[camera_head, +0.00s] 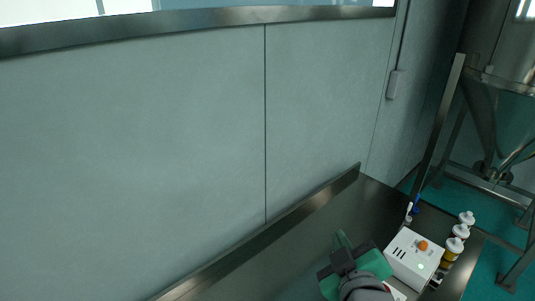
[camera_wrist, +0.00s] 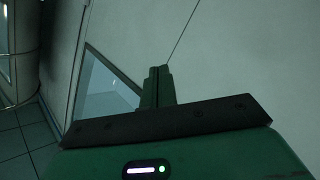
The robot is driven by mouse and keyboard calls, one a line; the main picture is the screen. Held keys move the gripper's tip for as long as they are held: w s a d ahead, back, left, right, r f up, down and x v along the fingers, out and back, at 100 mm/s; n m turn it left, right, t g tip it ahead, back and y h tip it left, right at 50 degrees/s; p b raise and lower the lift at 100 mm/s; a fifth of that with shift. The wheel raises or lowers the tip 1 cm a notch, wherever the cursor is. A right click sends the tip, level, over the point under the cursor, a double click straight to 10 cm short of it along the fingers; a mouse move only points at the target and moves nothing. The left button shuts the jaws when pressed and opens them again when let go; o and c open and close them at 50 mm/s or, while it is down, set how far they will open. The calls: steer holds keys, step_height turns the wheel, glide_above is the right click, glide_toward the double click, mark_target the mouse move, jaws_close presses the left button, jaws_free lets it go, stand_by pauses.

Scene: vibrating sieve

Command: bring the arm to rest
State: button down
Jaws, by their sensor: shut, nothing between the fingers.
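My gripper (camera_head: 341,238) is at the bottom of the head view, in front of the dark steel worktop (camera_head: 300,246).
A white box with an orange knob (camera_head: 415,257) stands right of my gripper. Several white-capped bottles (camera_head: 461,232) line the worktop's right end. A blue-tipped item (camera_head: 415,206) stands behind the box. A steel hopper (camera_head: 500,90) is at the far right. The worktop's left part looks clear.

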steer(key=s+a+r+m+t, duration=0.35)
steer(key=a+r, duration=0.55)
steer(key=r, duration=0.5)
steer(key=s+a+r+m+t+y, duration=0.1)
steer(key=s+a+r+m+t, duration=0.45)
steer(key=s+r, duration=0.95)
step_height(320, 180, up, 13)
steer(key=w+a+n+p, duration=0.1)
steer(key=a+p, duration=0.1)
steer(key=p, duration=1.1)
steer(key=shift+w+f+n, duration=0.15)
steer(key=shift+w+n, duration=0.1)
steer(key=shift+n, duration=0.05)
steer(key=shift+f, duration=0.1)
